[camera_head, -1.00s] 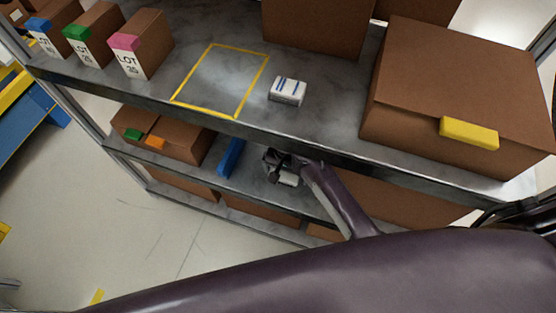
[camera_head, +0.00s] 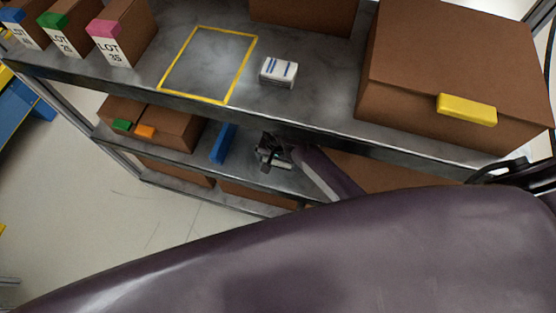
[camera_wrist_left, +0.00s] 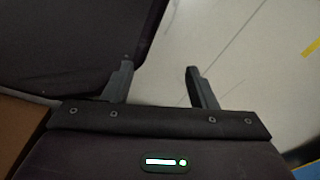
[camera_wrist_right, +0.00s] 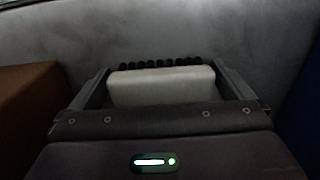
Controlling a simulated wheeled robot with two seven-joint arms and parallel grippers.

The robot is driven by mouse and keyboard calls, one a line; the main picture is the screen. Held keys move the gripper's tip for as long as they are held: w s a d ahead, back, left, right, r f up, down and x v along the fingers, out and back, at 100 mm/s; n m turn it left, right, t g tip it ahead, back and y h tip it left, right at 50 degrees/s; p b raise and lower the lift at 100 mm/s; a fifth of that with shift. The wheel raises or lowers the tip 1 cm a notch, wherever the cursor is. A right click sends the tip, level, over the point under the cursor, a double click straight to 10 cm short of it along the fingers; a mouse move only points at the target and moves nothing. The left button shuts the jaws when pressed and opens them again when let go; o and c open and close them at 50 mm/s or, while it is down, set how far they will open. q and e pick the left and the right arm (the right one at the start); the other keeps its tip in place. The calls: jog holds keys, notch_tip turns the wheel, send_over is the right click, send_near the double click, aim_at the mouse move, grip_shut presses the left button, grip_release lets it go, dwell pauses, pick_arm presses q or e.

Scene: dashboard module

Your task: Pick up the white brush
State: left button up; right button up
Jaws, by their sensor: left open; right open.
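The white brush (camera_wrist_right: 160,87) is a white block with a row of black bristles along its far side. In the right wrist view it lies between the two fingers of my right gripper (camera_wrist_right: 162,74), which are open on either side of it. In the head view my right gripper (camera_head: 270,150) is over the lower shelf (camera_head: 290,183), and the brush is mostly hidden there. My left gripper (camera_wrist_left: 160,68) is open and empty, with pale floor behind it; it does not show in the head view.
A blue bar (camera_head: 223,144) stands left of my right gripper on the lower shelf. The upper shelf's edge (camera_head: 210,108) overhangs this space. Above are a white box with blue stripes (camera_head: 278,72), a yellow outline (camera_head: 163,84) and a large carton (camera_head: 450,60). Cartons (camera_head: 165,130) fill the lower left.

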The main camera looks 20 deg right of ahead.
jog(key=shift+r, duration=0.1)
jog(key=c, duration=0.8)
